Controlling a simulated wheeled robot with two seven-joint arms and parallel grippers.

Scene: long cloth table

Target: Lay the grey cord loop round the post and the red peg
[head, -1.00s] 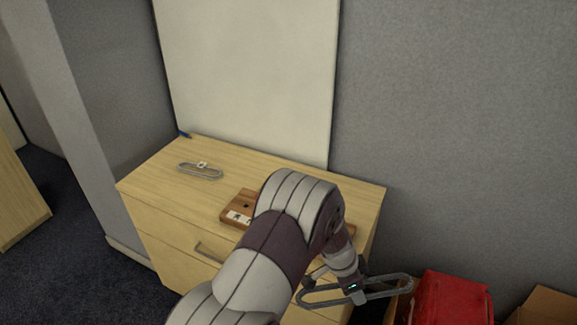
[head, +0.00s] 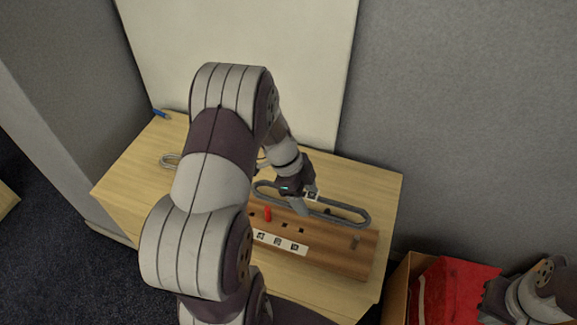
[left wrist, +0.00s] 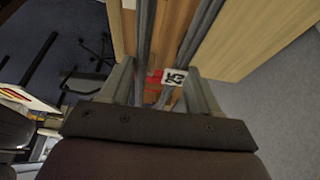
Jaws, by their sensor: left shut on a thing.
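My left gripper (head: 303,205) is shut on the grey cord loop (head: 345,207), a long flat oval with a small white tag. The loop is held above the rear part of a brown wooden board (head: 335,258). In the left wrist view the loop's two long sides (left wrist: 143,40) run away between the fingers (left wrist: 155,90). The red peg (head: 267,213) stands upright in the board, in front of the loop's left part. A short grey post (head: 355,242) stands near the board's right end, in front of the loop. The loop appears to be around neither.
The board has several dark holes and a white label strip (head: 278,242). A box with red cloth (head: 455,290) stands at right.

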